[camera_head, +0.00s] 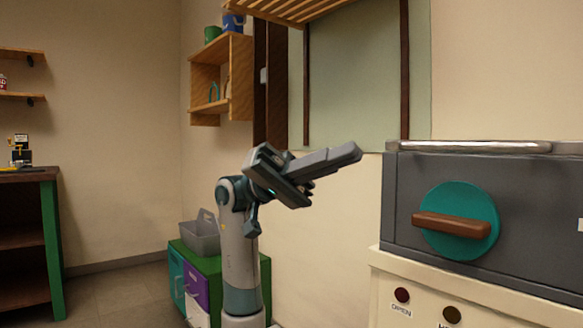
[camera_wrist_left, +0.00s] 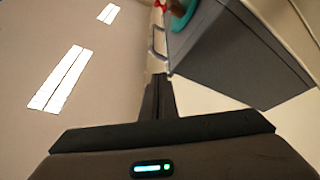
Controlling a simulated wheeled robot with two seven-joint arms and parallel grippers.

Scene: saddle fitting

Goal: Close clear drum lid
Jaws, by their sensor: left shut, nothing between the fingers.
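A dark grey machine (camera_head: 400,200) stands at the right in the head view, with a teal round dial (camera_head: 480,205) and a brown bar handle (camera_head: 450,225) on its front. A pale, shiny flat edge (camera_head: 470,147) runs along its top; I cannot tell whether this is the clear drum lid. My left gripper (camera_head: 352,154) is raised left of the machine, shut and empty, apart from it in the picture. In the left wrist view its fingers (camera_wrist_left: 158,97) point toward a grey box-like body (camera_wrist_left: 230,50) with a teal part. My right gripper is not in view.
The machine sits on a cream cabinet (camera_head: 385,290) with round buttons, one labelled OPEN. A green cabinet (camera_head: 212,263) with a grey caddy (camera_head: 200,237) stands behind my left arm. A wooden shelf (camera_head: 240,78) hangs on the wall. Floor (camera_head: 120,295) shows clear at the left.

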